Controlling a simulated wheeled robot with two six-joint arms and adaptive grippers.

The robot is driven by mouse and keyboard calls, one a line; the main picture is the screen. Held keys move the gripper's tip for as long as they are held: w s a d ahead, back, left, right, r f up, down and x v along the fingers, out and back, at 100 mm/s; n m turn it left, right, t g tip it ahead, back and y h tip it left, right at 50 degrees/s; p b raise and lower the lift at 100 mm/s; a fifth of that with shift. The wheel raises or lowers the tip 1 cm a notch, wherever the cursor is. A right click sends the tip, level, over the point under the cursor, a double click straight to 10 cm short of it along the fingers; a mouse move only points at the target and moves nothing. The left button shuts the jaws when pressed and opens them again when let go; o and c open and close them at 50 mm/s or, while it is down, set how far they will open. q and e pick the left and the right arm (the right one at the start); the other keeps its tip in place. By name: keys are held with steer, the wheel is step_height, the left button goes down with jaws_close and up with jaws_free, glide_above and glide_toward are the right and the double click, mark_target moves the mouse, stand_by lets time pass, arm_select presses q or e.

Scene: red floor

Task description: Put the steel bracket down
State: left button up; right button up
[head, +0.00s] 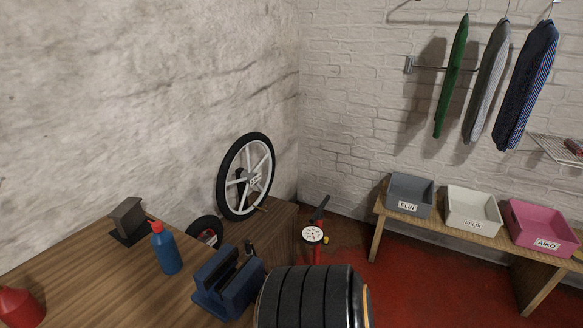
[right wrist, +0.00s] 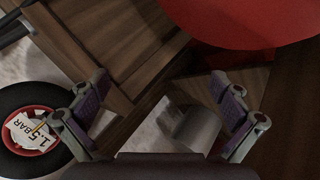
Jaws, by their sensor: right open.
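A dark grey metal piece (head: 128,220), which looks like the steel bracket, stands on the wooden bench (head: 95,270) at the left in the head view. It has an upright block on a flat base. My right gripper (right wrist: 160,82) is open in the right wrist view, its two fingers wide apart. A pale grey blocky thing (right wrist: 196,126) shows between and beyond the fingers, partly hidden by the gripper body; I cannot tell whether it is the bracket. The fingers close on nothing. My left gripper is not in view.
A blue bottle (head: 166,250), a blue vise (head: 232,283) and a red object (head: 18,308) stand on the bench. A spoked wheel (head: 245,177) leans at the wall. A small wheel with a 1.5 BAR tag (right wrist: 28,135) lies left. Labelled bins (head: 410,196) line a side bench.

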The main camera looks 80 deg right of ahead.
steer(key=s+a+f+m+g+y, duration=0.1)
steer(key=s+a+f, duration=0.3)
steer(key=a, duration=0.5)
steer(key=s+a+f+m+g+y, duration=0.1)
steer(key=s+a+f+m+g, duration=0.1)
steer(key=s+a+f, duration=0.3)
steer(key=s+a+f+m+g+y, duration=0.1)
steer(key=s+a+f, duration=0.4)
steer(key=s+a, duration=0.5)
steer(key=a+m+g, duration=0.1)
steer(key=a+m, duration=0.1)
steer(key=a, duration=0.3)
steer(key=shift+a+f+g, duration=0.15)
steer(key=shift+f+g, duration=0.1)
steer(key=shift+g, duration=0.05)
